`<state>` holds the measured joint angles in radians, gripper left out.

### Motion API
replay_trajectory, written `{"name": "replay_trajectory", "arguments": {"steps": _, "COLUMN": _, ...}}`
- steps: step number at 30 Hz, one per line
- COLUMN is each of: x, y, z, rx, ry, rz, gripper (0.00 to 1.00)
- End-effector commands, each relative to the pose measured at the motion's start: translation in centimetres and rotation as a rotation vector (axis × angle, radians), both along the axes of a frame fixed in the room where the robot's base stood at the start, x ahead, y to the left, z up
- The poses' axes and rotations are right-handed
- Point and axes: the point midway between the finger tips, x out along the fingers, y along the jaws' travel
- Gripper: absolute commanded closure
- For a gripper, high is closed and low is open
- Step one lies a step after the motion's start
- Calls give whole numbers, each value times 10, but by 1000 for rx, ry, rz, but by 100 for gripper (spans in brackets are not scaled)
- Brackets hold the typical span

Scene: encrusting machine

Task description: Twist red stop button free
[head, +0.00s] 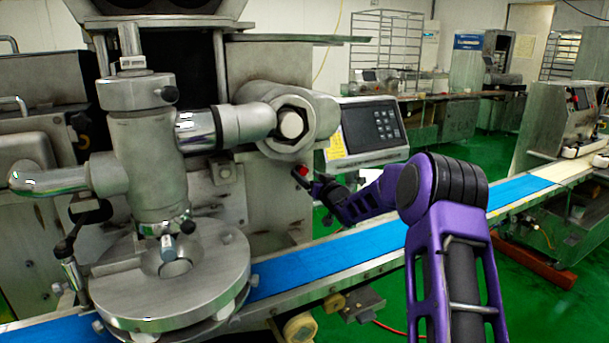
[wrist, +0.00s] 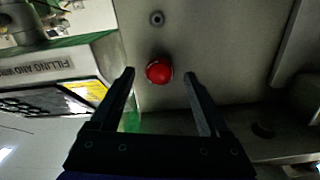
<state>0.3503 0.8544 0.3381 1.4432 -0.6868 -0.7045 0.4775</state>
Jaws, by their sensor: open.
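The red stop button (wrist: 159,71) is a round red knob on the grey metal panel of the machine. In the wrist view it lies between the lines of my two fingers, just beyond their tips. My gripper (wrist: 160,76) is open, with one finger on each side of the button and a gap to each. In the head view the button (head: 302,171) shows small and red on the machine's side, and my gripper (head: 312,180) is right by it. The head view is too small to show whether they touch.
A control panel with keypad (head: 372,127) juts out above my gripper, with a yellow label (head: 336,147) beside it. A blue conveyor belt (head: 340,256) runs below. A small round hole or bolt (wrist: 156,18) is on the panel near the button.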

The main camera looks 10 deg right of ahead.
Motion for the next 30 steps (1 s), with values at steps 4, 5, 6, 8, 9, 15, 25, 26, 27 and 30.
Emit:
{"name": "replay_trajectory", "arguments": {"steps": 4, "x": 15, "y": 5, "z": 0, "rx": -1, "ry": -1, "rz": 1, "gripper": 21}}
{"name": "replay_trajectory", "arguments": {"steps": 5, "x": 17, "y": 6, "z": 0, "rx": -1, "ry": -1, "rz": 1, "gripper": 21}}
{"name": "replay_trajectory", "arguments": {"steps": 6, "x": 19, "y": 6, "z": 0, "rx": -1, "ry": -1, "rz": 1, "gripper": 21}}
{"name": "replay_trajectory", "arguments": {"steps": 8, "x": 21, "y": 7, "z": 0, "rx": 0, "ry": 0, "rz": 0, "gripper": 21}}
{"name": "replay_trajectory", "arguments": {"steps": 9, "x": 22, "y": 7, "z": 0, "rx": 0, "ry": 0, "rz": 0, "gripper": 21}}
{"name": "replay_trajectory", "arguments": {"steps": 15, "x": 23, "y": 7, "z": 0, "rx": 0, "ry": 0, "rz": -1, "gripper": 21}}
{"name": "replay_trajectory", "arguments": {"steps": 25, "x": 23, "y": 7, "z": 0, "rx": -1, "ry": 0, "rz": 0, "gripper": 64}}
{"name": "replay_trajectory", "arguments": {"steps": 26, "x": 23, "y": 7, "z": 0, "rx": -1, "ry": 0, "rz": 0, "gripper": 70}}
{"name": "replay_trajectory", "arguments": {"steps": 27, "x": 23, "y": 7, "z": 0, "rx": -1, "ry": 0, "rz": 0, "gripper": 77}}
{"name": "replay_trajectory", "arguments": {"steps": 30, "x": 23, "y": 7, "z": 0, "rx": -1, "ry": 0, "rz": 0, "gripper": 95}}
